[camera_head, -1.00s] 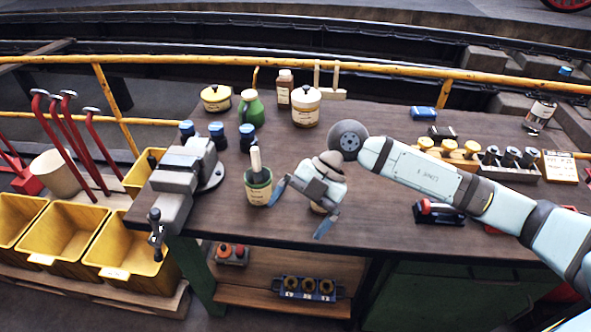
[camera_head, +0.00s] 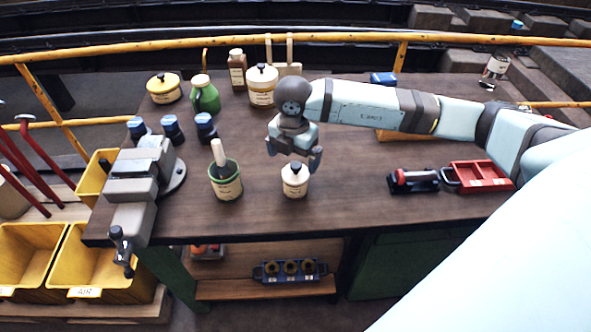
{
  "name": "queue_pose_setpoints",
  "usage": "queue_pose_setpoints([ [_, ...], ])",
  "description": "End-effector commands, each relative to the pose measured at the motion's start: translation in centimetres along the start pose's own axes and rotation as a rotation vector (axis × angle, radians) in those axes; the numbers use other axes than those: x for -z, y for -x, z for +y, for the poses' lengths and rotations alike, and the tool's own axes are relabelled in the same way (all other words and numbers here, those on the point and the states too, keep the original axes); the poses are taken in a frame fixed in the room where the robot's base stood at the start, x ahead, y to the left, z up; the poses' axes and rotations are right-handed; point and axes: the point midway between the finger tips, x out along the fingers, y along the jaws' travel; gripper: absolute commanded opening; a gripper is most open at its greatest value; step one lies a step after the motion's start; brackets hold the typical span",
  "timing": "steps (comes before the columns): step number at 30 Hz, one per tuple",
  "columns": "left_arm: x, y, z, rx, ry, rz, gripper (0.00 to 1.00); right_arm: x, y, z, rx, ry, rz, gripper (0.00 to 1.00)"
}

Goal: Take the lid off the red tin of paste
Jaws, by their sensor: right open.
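A small cream tin (camera_head: 295,183) with a dark knob on its pale lid stands upright near the front middle of the bench. Its lid is on. My right gripper (camera_head: 293,156) is open and empty, just above and behind this tin, fingers pointing down to either side of the knob; I cannot tell whether they touch it. No tin looks clearly red. A larger cream tin (camera_head: 262,88) with a lid and knob and a yellow-lidded tin (camera_head: 163,89) stand at the back left. My left gripper is not in view.
A green pot with a brush (camera_head: 226,182) stands left of the small tin. A vise (camera_head: 136,180) is at the left edge. A stamp-like black and red object (camera_head: 413,181) and a red tray (camera_head: 477,176) lie to the right.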

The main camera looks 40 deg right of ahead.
Motion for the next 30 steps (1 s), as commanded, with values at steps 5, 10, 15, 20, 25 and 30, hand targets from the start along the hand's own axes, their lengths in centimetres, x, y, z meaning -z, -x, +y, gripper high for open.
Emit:
queue_pose_setpoints([
  [5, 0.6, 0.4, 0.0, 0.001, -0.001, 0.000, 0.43, -0.1, -2.0, -0.2, 0.005, 0.001, 0.001, 1.00],
  [10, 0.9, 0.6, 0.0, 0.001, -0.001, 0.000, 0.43, -0.2, -4.5, -0.2, 0.003, 0.000, 0.001, 1.00],
  [15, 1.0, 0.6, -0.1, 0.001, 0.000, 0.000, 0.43, -0.2, -5.2, -0.2, 0.000, 0.001, 0.000, 1.00],
  [20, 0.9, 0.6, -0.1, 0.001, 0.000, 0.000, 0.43, -0.2, -5.2, -0.2, 0.000, 0.001, 0.000, 0.98],
  [25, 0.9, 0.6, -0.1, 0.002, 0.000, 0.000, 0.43, -0.2, -5.2, -0.2, 0.000, 0.001, 0.001, 0.59],
  [30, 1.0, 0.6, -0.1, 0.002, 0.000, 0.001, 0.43, -0.2, -5.2, -0.2, 0.000, 0.001, 0.001, 0.53],
])
